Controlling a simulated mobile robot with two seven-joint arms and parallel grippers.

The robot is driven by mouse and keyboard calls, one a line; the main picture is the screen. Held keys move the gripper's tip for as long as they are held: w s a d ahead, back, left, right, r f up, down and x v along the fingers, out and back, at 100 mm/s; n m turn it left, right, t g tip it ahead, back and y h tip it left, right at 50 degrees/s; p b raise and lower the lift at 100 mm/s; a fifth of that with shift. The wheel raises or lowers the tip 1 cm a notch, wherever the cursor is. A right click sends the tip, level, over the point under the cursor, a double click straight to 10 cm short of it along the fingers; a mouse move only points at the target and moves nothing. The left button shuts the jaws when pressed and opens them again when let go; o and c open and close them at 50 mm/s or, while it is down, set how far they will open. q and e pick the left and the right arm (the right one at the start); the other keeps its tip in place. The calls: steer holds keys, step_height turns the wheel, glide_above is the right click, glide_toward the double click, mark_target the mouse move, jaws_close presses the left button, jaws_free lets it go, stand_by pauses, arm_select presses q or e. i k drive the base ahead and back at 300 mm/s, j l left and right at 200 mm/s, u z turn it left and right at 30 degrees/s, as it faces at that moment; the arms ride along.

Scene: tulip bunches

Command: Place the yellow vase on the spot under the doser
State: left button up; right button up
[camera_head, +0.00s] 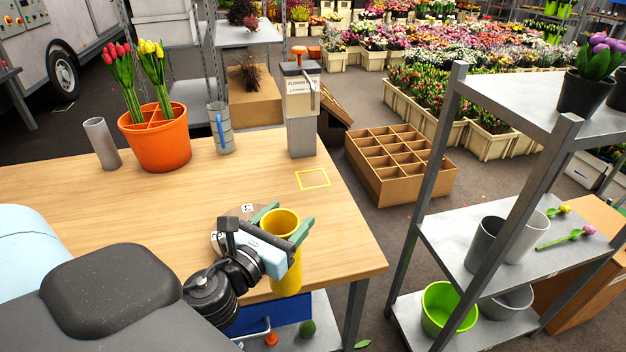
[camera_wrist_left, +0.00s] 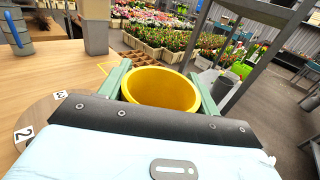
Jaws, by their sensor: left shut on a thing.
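The yellow vase (camera_head: 287,262) is an open-topped cylinder near the front right edge of the table. My left gripper (camera_head: 285,225) is shut on it, with one green finger on each side near its rim. In the left wrist view the vase (camera_wrist_left: 162,88) sits upright between the two fingers (camera_wrist_left: 160,85). I cannot tell whether its base touches the table. The doser (camera_head: 301,110) is a grey dispenser with a label, at the back right of the table. A yellow square outline (camera_head: 313,179) on the table in front of it is empty. My right gripper is not in view.
A numbered round disc (camera_head: 245,212) lies partly under my left gripper. An orange pot (camera_head: 160,140) with red and yellow tulips, a grey tube (camera_head: 102,143) and a glass cup (camera_head: 221,128) stand at the back left. A metal shelf (camera_head: 470,250) stands right of the table.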

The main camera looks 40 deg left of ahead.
mark_target(313, 179)
steer(key=i+j, duration=0.8)
steer(key=j, duration=0.1)
